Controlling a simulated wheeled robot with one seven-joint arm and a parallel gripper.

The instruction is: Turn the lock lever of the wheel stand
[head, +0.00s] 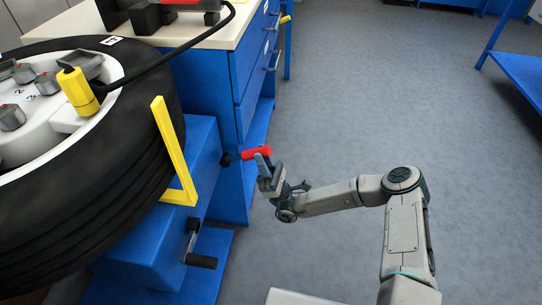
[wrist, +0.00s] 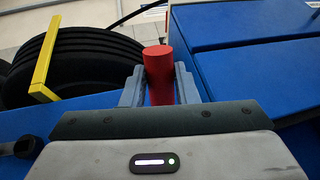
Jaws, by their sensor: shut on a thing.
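The red lock lever (head: 257,153) sticks out to the right from the side of the blue wheel stand (head: 170,240), on a dark pivot. My gripper (head: 264,165) is at the lever with its fingers on the red handle. In the wrist view the red lever (wrist: 158,72) stands between the two grey fingers of my gripper (wrist: 159,90), and both fingers close on its sides. The lever's pivot is hidden in the wrist view.
A large black tyre (head: 90,200) on a white rim lies on the stand, with a yellow bracket (head: 176,150) beside it. A black crank handle (head: 201,261) sits below the lever. A blue drawer cabinet (head: 245,80) stands behind.

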